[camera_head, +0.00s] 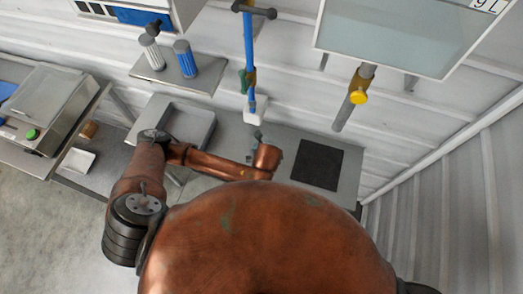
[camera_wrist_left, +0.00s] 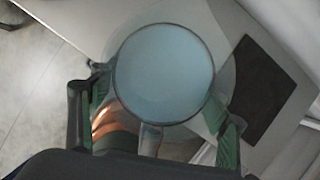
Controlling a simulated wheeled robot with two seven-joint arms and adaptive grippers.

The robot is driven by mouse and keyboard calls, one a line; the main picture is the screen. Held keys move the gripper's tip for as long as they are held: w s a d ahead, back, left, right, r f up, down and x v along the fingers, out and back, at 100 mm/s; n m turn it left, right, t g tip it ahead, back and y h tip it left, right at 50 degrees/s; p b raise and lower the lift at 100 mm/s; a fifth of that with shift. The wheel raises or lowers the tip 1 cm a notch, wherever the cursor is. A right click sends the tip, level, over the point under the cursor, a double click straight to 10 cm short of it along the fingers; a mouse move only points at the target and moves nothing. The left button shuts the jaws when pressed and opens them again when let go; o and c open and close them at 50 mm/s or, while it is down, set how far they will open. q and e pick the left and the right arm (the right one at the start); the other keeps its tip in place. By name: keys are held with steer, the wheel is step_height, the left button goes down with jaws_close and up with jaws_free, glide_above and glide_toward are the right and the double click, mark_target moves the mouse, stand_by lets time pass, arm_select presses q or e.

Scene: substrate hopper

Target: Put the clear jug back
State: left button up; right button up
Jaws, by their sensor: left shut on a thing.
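The clear jug (camera_wrist_left: 163,75) fills the middle of the left wrist view, seen along its axis as a pale blue-grey disc with a thin rim and a faint transparent outline around it. My left gripper (camera_wrist_left: 160,110) is shut on it, with one green-padded finger on each side. What the jug holds, if anything, I cannot tell. In the head view my left arm reaches across the middle; I cannot make out the gripper or the jug there. My right gripper is not in view.
A dark square mat (camera_head: 317,165) lies on the grey bench, and shows beside the jug in the wrist view (camera_wrist_left: 262,90). Left are a grey tray (camera_head: 195,123) and a shelf (camera_head: 178,80) with two ribbed cylinders. A blue upright pipe (camera_head: 249,60) and a glass-fronted hopper (camera_head: 400,35) stand behind.

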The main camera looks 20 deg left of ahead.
arm_select(q)
steer(key=shift+w+a+f+p, duration=0.3)
steer(key=shift+w+a+f, duration=0.2)
steer(key=shift+w+f, duration=1)
steer(key=shift+w+a+f+p, duration=0.25)
steer(key=shift+w+a+f, duration=0.25)
steer(key=shift+w+f, duration=1)
steer(key=shift+w+a+f+p, duration=0.3)
steer(key=shift+w+a+f, duration=0.35)
steer(key=shift+f, duration=1.45)
steer(key=o, duration=2)
steer(key=shift+d, duration=0.1)
steer(key=shift+c, duration=0.2)
steer(key=v, duration=1.2)
